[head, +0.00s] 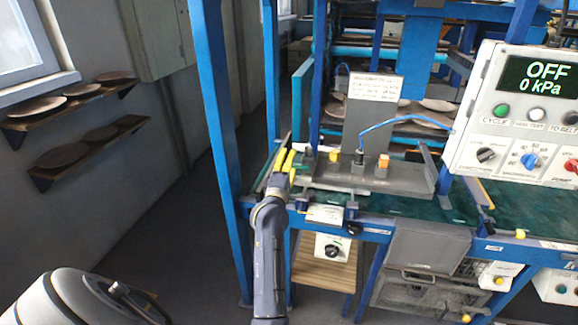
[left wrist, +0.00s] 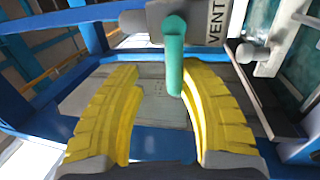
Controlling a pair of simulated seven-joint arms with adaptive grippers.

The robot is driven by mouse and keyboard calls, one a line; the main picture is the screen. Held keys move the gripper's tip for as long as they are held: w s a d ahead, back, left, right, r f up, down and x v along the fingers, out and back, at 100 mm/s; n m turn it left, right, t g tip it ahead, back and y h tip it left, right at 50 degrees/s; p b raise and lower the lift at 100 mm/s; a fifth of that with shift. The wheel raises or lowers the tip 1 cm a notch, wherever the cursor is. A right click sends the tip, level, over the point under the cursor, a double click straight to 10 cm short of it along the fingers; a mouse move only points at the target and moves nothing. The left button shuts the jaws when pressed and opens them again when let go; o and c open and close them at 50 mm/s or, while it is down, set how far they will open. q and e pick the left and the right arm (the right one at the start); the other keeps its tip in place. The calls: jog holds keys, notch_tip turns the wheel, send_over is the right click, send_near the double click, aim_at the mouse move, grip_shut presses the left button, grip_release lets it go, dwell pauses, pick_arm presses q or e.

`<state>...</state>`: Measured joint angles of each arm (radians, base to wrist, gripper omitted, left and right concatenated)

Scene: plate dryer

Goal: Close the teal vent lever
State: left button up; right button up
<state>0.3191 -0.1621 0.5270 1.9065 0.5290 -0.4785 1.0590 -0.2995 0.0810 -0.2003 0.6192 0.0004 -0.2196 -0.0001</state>
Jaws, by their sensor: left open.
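The teal vent lever (left wrist: 174,62) shows in the left wrist view, hanging from a grey valve body (left wrist: 148,24) beside a plate lettered VENT (left wrist: 216,22). My left gripper (left wrist: 157,75) is open, with its two yellow fingers on either side of the lever's lower end. The lever lies closer to the right finger; I cannot tell whether they touch. In the head view my left gripper (head: 284,162) is at the left end of the press bench. I cannot make out the lever there. My right gripper is not in view.
A control box (head: 525,115) reads OFF, 0 kPa at the right. A blue post (head: 212,120) stands left of my left arm. A metal tray (head: 385,178) lies on the green bench, right of my left gripper. Wall shelves (head: 75,160) hold plates at the left.

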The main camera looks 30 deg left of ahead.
pick_arm(q)
notch_tip(320, 180, up, 8)
jog(key=shift+r, duration=0.1)
dwell(0.4)
jog(key=shift+o, duration=0.2)
